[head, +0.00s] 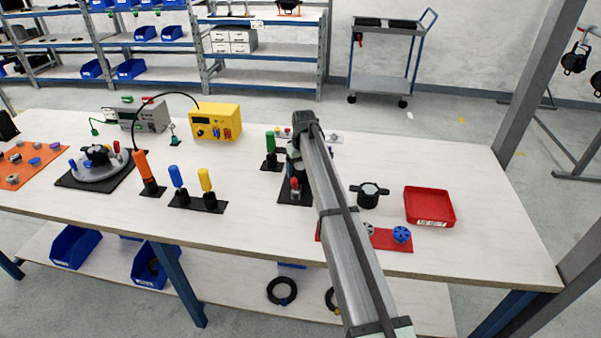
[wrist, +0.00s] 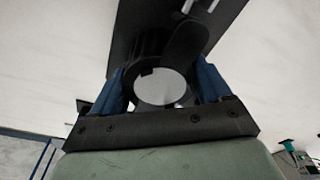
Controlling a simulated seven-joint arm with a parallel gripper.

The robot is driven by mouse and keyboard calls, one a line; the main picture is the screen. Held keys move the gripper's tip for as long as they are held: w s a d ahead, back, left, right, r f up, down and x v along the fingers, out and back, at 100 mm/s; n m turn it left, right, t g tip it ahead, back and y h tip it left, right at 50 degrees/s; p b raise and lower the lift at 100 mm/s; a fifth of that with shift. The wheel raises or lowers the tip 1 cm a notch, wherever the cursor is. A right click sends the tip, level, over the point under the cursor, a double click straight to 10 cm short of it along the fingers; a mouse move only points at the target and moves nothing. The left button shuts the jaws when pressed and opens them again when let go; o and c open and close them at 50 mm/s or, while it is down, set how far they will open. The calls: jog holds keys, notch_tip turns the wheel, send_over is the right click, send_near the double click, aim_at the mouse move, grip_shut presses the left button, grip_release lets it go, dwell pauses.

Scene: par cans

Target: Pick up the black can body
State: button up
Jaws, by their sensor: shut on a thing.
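The black can body (wrist: 148,52) shows in the wrist view as a dark round body with a pale grey disc on its near end. My gripper (wrist: 163,85) has its blue fingers on both sides of it and is shut on it. A black plate (wrist: 136,25) lies beyond the can; I cannot tell whether the can still touches it. In the head view my arm hides most of this spot. The black plate (head: 287,198) shows there beside the arm, with a red-topped piece (head: 294,186) near its front.
To the right of my arm are a black piece with side knobs (head: 369,196), a red tray (head: 429,205) and a red mat (head: 385,239) with a blue knob. To the left stand a green-topped post (head: 270,150), yellow and blue posts, and a yellow box (head: 216,122).

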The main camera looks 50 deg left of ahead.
aim_at(301, 166)
jog(key=shift+c, duration=1.3)
jog(key=shift+r, duration=0.15)
notch_tip(301, 166, up, 13)
dwell(0.3)
